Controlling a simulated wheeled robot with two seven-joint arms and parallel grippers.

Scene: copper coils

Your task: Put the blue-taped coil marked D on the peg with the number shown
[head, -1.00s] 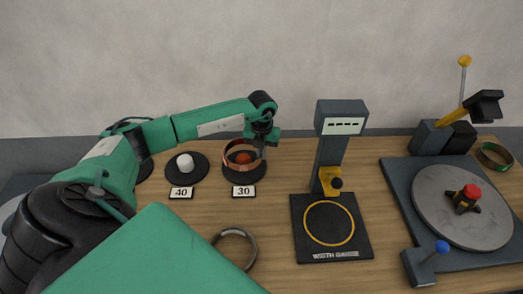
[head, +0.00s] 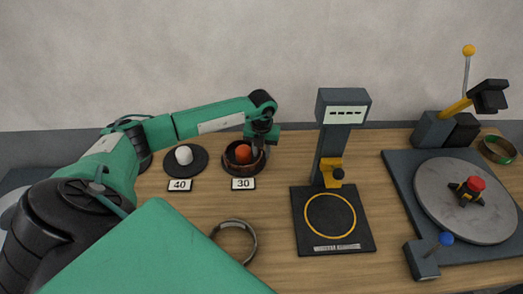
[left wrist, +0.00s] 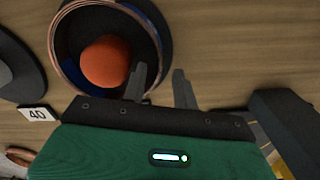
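The copper coil (head: 230,163) sits low around the orange-topped peg behind the card "30" (head: 243,184). In the left wrist view the coil (left wrist: 56,40) surrounds the orange peg top (left wrist: 105,61), and blue tape shows on its band. No letter D can be read. My left gripper (head: 262,152) is at the coil's right side, pointing down. In the left wrist view its fingers (left wrist: 160,85) stand apart, one on the inner side of the coil's wall and one outside. My right gripper is not in view.
A white-topped peg (head: 184,155) stands behind card "40" (head: 180,185). A dark ring (head: 251,240) lies in front. The width gauge (head: 310,240), its display showing dashes, stands mid-table. A turntable (head: 440,205) with levers and a green-taped coil (head: 497,150) are at right.

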